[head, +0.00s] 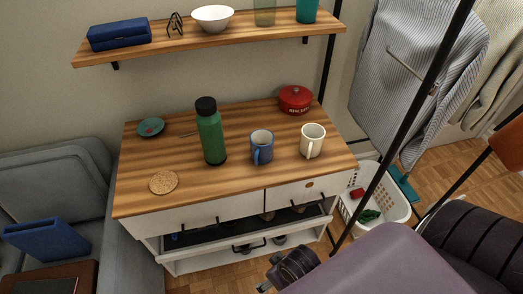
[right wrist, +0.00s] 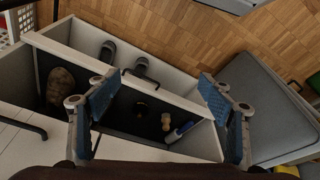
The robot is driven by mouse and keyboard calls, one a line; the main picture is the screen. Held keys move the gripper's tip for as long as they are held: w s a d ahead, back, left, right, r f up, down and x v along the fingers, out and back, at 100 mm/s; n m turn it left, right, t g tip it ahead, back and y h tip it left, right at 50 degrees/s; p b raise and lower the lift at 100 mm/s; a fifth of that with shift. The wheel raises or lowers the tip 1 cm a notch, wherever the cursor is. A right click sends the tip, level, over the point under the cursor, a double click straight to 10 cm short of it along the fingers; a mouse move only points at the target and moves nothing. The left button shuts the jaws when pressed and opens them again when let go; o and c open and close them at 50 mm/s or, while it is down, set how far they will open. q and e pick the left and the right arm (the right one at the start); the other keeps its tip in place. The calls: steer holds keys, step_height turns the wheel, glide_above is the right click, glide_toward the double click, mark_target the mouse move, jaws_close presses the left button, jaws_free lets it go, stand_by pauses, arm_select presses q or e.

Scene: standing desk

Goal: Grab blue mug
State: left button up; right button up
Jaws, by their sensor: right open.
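The blue mug (head: 262,147) stands upright on the wooden desk top (head: 235,190), its handle toward the front. A white mug (head: 312,141) stands to its right and a green bottle with a black cap (head: 211,135) to its left. My right gripper is open and empty in the right wrist view (right wrist: 158,98), its two blue-padded fingers wide apart above an open drawer. The blue mug is not in that view. My right arm comes in from the lower right in the head view, low in front of the desk and apart from the mug. My left gripper is not in view.
The drawer (right wrist: 188,98) stands open with a brown lump (right wrist: 61,88) and small items inside. A red pot (head: 295,99), a cork coaster (head: 163,182) and a teal dish (head: 151,127) are on the desk. A shelf (head: 180,43) hangs above. A white basket (head: 391,205) stands right.

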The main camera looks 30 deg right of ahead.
steer(key=w+a+r+n+t+y, duration=0.2)
steer(key=w+a+r+t+y, duration=0.3)
steer(key=w+r, duration=0.65)
steer(key=w+a+r+n+t+y, duration=0.15)
steer(key=w+a+r+t, duration=0.55)
steer(key=r, duration=0.8)
steer(key=m+t+h, duration=0.1)
steer(key=m+h, duration=1)
steer(key=h, duration=0.3)
glide_toward(261, 131)
steer(key=shift+n+v, duration=0.25)
steer(key=shift+v, duration=0.55)
steer(key=shift+w+d+f+h, duration=0.1)
steer(key=shift+d+f+h, duration=0.05)
steer(key=shift+d+h, duration=0.15)
steer(key=x, duration=0.7)
steer(key=shift+w+a+b, duration=0.25)
steer(key=shift+w+b, duration=0.05)
steer(key=shift+w, duration=0.1)
